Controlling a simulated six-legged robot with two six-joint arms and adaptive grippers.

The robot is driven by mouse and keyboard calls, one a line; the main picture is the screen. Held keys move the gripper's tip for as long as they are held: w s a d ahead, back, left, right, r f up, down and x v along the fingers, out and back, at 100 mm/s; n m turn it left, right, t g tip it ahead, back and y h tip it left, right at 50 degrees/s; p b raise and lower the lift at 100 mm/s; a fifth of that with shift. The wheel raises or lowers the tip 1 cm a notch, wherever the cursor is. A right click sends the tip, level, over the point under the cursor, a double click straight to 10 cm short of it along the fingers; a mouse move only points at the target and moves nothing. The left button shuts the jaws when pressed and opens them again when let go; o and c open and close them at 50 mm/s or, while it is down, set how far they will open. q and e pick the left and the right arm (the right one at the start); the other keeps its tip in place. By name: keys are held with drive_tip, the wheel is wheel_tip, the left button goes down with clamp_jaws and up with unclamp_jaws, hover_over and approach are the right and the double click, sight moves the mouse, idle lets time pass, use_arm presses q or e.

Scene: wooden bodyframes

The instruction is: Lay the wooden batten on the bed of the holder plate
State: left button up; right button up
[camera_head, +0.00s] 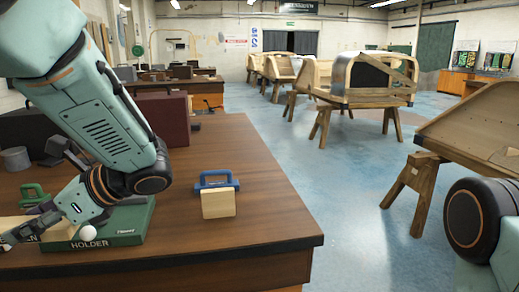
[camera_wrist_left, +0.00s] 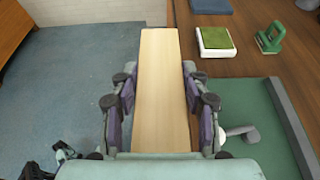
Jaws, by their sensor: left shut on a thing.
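The pale wooden batten (camera_wrist_left: 163,85) lies lengthwise between the fingers of my left gripper (camera_wrist_left: 160,100) in the left wrist view, and the gripper is shut on it. In the head view my left gripper (camera_head: 45,222) is low at the left, partly hidden by its own arm. The green holder plate (camera_head: 125,225), marked HOLDER, lies on the table beside and behind the gripper. In the wrist view the holder plate (camera_wrist_left: 250,95) is to the right of the batten. A white round knob (camera_head: 87,232) shows by the plate. My right gripper is out of view.
A blue-handled tool with a wooden block (camera_head: 218,204) stands right of the plate. A dark red box (camera_head: 165,118) and a grey cylinder (camera_head: 15,158) are behind. A green-handled item (camera_wrist_left: 270,37) and a white-and-green pad (camera_wrist_left: 215,42) lie beyond the plate. The table's right front is clear.

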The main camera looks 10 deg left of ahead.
use_arm(q)
drive_tip(key=s+d+f+n+g+h, duration=0.3)
drive_tip(key=d+f+n+g+h, duration=0.15)
drive_tip(key=d+f, duration=0.3)
drive_tip(key=s+d+f+n+g+h, duration=0.3)
drive_tip(key=d+f+n+g+h, duration=0.1)
drive_tip(key=d+f+n, duration=0.3)
drive_tip(key=w+d+n+t+h, duration=0.7)
drive_tip(key=d+n+t+h, duration=0.4)
drive_tip(key=n+h, duration=0.7)
drive_tip(key=shift+w+a+f+n+t+y, duration=0.35)
drive_tip(key=shift+a+f+n+t+y, duration=0.15)
drive_tip(key=shift+n+t, duration=1.15)
drive_tip(key=shift+w+a+f+n+t+y, duration=0.4)
drive_tip(key=shift+a+f+n+t, duration=0.15)
drive_tip(key=shift+n+t, duration=1.05)
drive_tip(key=shift+w+a+f+n+t+y, duration=0.35)
drive_tip(key=shift+a+f+n+t+y, duration=0.15)
drive_tip(key=shift+n+t, duration=1.15)
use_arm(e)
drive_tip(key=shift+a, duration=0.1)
